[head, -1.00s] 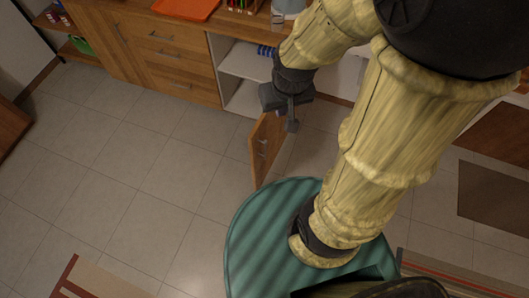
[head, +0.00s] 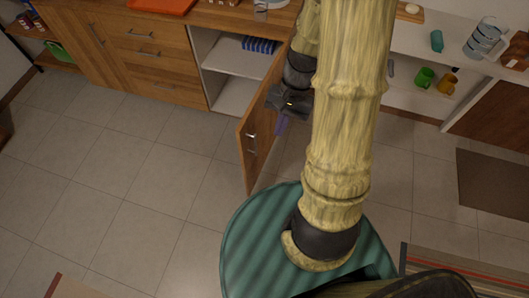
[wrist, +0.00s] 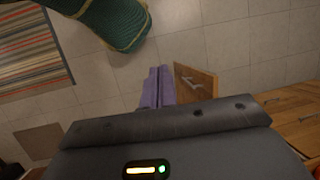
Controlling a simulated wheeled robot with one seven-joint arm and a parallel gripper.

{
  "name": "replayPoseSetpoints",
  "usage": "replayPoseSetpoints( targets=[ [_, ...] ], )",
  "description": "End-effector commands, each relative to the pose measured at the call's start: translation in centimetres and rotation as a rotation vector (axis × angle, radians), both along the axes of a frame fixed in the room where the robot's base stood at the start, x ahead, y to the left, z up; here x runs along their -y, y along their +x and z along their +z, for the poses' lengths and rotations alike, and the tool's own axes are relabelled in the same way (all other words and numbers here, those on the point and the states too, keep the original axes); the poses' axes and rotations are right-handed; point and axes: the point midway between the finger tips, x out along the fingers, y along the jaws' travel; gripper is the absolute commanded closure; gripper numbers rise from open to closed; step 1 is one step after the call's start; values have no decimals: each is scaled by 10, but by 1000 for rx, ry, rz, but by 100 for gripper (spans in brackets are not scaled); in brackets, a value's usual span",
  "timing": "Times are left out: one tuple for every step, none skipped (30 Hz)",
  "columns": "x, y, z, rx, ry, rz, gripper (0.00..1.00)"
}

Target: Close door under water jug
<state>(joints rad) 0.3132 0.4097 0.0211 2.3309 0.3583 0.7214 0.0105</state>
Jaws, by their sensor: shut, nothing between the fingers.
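The wooden cabinet door (head: 256,142) stands swung open into the room, with metal fittings on the face I see. It also shows in the wrist view (wrist: 197,82). A clear glass vessel (head: 261,9) stands on the counter above the open cabinet; its top is cut off, so I cannot tell whether it is the water jug. My gripper (head: 281,125) is shut and empty, just right of the door; in the wrist view its purple fingers (wrist: 158,87) point alongside the door. Whether they touch it I cannot tell. My arm hides part of the door's hinge side.
The open cabinet (head: 226,91) has white shelves with a blue striped item (head: 260,45). Wooden drawers (head: 155,55) stand left. Green and orange cups (head: 424,77) sit on a shelf at right. The tiled floor (head: 120,180) left of the door is clear.

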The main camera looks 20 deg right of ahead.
Motion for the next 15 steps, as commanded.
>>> replayPoseSetpoints(
  targets=[
    [5,2,-38,-59,55,-80,100],
    [7,3,-50,-88,89,-125,100],
    [9,5,-66,-127,136,-184,100],
    [10,7,-78,-155,171,-228,100],
    [12,9,-90,-181,209,-272,100],
    [15,12,-105,-215,260,-330,100],
    [17,14,-117,-238,299,-373,100],
    [19,17,-129,-261,340,-417,100],
    [22,21,-144,-289,395,-475,100],
    [25,24,-156,-307,437,-517,100],
    [28,27,-167,-326,481,-560,100],
    [33,31,-182,-347,539,-617,100],
    [37,35,-194,-362,584,-659,100],
    [42,38,-205,-375,631,-701,100],
    [48,42,-220,-390,694,-756,100]
  ],
)
